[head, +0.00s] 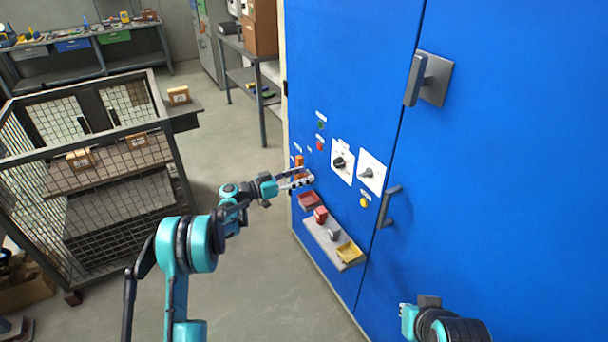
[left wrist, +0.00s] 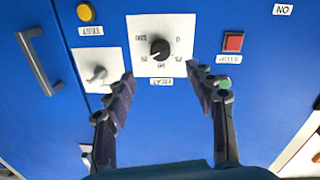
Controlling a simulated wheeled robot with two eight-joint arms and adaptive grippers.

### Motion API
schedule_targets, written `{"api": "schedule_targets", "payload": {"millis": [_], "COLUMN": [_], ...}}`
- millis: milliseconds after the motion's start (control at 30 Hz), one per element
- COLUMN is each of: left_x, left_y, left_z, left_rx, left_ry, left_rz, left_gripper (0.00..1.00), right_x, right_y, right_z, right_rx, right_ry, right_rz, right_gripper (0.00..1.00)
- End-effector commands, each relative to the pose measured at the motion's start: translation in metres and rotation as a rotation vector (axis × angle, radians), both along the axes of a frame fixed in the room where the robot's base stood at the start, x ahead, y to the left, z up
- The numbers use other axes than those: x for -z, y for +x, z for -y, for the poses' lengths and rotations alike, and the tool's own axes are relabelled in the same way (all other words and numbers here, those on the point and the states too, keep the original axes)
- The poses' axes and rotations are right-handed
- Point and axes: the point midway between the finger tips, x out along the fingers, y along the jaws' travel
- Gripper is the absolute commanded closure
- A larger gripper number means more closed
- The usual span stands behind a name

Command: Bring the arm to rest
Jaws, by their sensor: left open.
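My left gripper (head: 306,177) is in front of the tall blue cabinet (head: 345,70), below and left of the black heat knob (head: 340,162). In the left wrist view, which shows the panel upside down, my left gripper (left wrist: 163,80) has its fingers spread with nothing between them. The heat knob (left wrist: 160,49) and its white plate are seen beyond the gap, apart from the fingers. The right finger partly covers a green button (left wrist: 224,84). My right arm (head: 440,325) shows at the lower edge; its fingers are not visible.
A grey switch (head: 367,173), a yellow button (head: 363,202) and door handles (head: 390,205) stick out of the cabinet. Below is a small shelf (head: 325,240) with a red block (head: 320,214) and a yellow tray (head: 349,252). A mesh cage cart (head: 75,215) stands left. Floor between is clear.

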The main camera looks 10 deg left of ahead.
Motion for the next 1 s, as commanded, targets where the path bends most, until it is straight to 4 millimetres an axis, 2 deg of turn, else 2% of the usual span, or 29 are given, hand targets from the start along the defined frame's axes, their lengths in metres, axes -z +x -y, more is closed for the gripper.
{"api": "schedule_targets", "payload": {"millis": [167, 267, 367, 467, 567, 733, 1000], "left_x": [-0.001, -0.008, -0.024, -0.043, -0.060, -0.079, -0.087], "left_y": [0.000, -0.004, -0.015, -0.037, -0.066, -0.127, -0.242], "left_z": [0.000, 0.004, 0.012, 0.021, 0.027, 0.030, 0.014], "left_rx": [0.000, 0.000, -0.007, -0.026, -0.060, -0.144, -0.334], "left_ry": [0.001, 0.016, 0.056, 0.114, 0.180, 0.286, 0.441], "left_rz": [-0.002, -0.028, -0.096, -0.196, -0.304, -0.464, -0.654], "left_gripper": [0.45, 0.45, 0.45, 0.45, 0.45, 0.45, 0.45], "right_x": [0.000, 0.000, 0.000, 0.000, 0.000, 0.000, 0.000], "right_y": [0.000, 0.000, 0.000, 0.000, 0.000, 0.000, 0.000], "right_z": [0.000, 0.000, 0.000, 0.000, 0.000, 0.000, 0.000], "right_rx": [0.000, 0.000, 0.000, 0.000, 0.000, 0.000, 0.000], "right_ry": [0.000, 0.000, 0.000, 0.000, 0.000, 0.000, 0.000], "right_rz": [0.000, 0.000, 0.000, 0.000, 0.000, 0.000, 0.000], "right_gripper": [1.00, 1.00, 1.00, 1.00, 1.00, 1.00, 1.00]}}
